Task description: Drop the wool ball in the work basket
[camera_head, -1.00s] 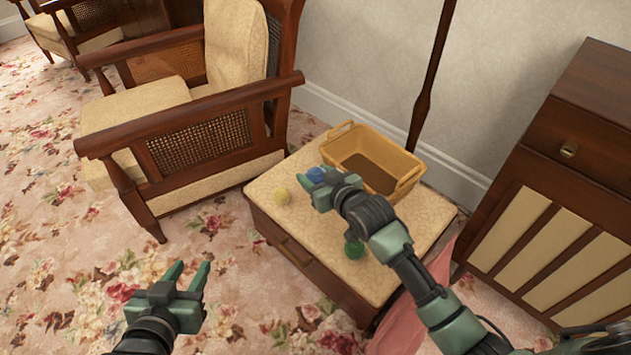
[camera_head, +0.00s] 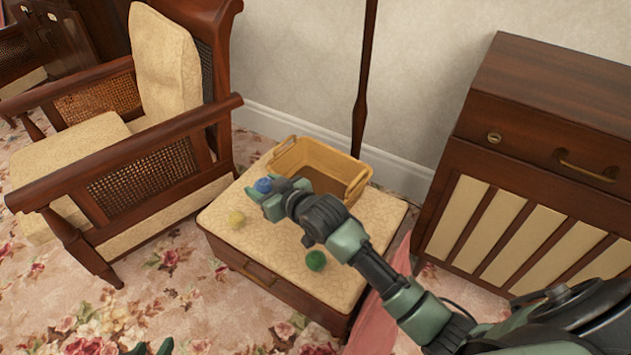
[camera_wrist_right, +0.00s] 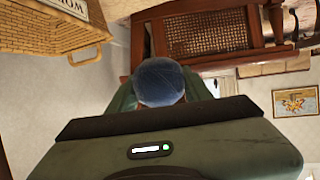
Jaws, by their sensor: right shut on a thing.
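A blue wool ball (camera_head: 264,185) is between the fingertips of my right gripper (camera_head: 262,191), which is shut on it. The blue ball also shows in the right wrist view (camera_wrist_right: 161,82), right in front of the gripper. The tan work basket (camera_head: 322,158) stands at the back of a cushioned low chest, and it also shows in the right wrist view (camera_wrist_right: 60,36). The ball is above the chest, left of the basket and outside it. My left gripper (camera_head: 151,349) shows only its two separated fingertips at the bottom edge; it is open.
A yellow ball (camera_head: 236,219) and a green ball (camera_head: 316,261) lie on the chest top (camera_head: 270,245). A wooden armchair (camera_head: 130,185) stands left of the chest, a wooden cabinet (camera_head: 530,160) right. A thin dark pole (camera_head: 363,85) rises behind the basket.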

